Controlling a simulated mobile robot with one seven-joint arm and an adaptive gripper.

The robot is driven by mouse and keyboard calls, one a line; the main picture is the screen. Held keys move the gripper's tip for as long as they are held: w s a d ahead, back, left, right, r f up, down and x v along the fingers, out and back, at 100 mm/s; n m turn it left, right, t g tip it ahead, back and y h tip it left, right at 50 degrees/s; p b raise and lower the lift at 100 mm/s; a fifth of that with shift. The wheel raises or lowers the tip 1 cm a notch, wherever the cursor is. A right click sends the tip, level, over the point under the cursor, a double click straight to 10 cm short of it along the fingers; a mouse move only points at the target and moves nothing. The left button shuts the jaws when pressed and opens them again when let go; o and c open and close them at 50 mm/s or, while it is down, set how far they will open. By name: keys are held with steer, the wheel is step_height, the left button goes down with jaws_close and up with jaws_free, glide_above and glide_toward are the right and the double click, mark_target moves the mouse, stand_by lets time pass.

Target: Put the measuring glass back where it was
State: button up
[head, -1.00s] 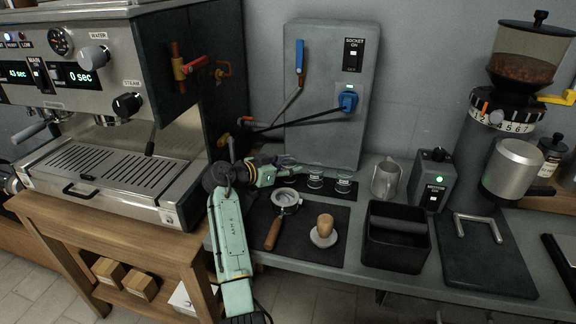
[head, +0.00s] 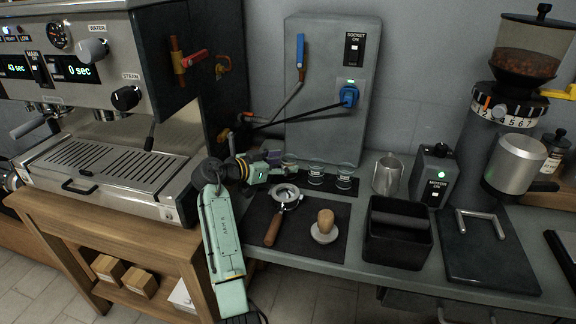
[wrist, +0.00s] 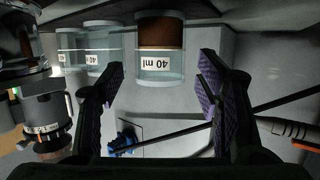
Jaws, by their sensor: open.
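A clear measuring glass (wrist: 160,65) marked 40 ml, with brown liquid, stands upside down in the wrist view, just ahead of my fingertips and between their lines. In the head view this glass (head: 290,162) is at the left end of a dark mat (head: 330,190), partly hidden by my gripper. My gripper (head: 272,166) is open, just left of the glass; its purple-padded fingers also show in the wrist view (wrist: 160,85). I cannot tell whether a finger touches the glass. Two more glasses stand to its right on the mat, the middle one (head: 315,177) and the right one (head: 344,178).
A portafilter (head: 284,200) and a tamper (head: 325,228) lie on a black mat in front. A steel pitcher (head: 387,174) and a knock box (head: 397,235) stand to the right. The socket box (head: 325,100) rises behind; the coffee machine (head: 110,150) is at left.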

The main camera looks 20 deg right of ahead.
steer(key=b+v, duration=0.2)
steer(key=v, duration=0.7)
steer(key=shift+a+r+b, duration=0.1)
steer(key=shift+b, duration=0.25)
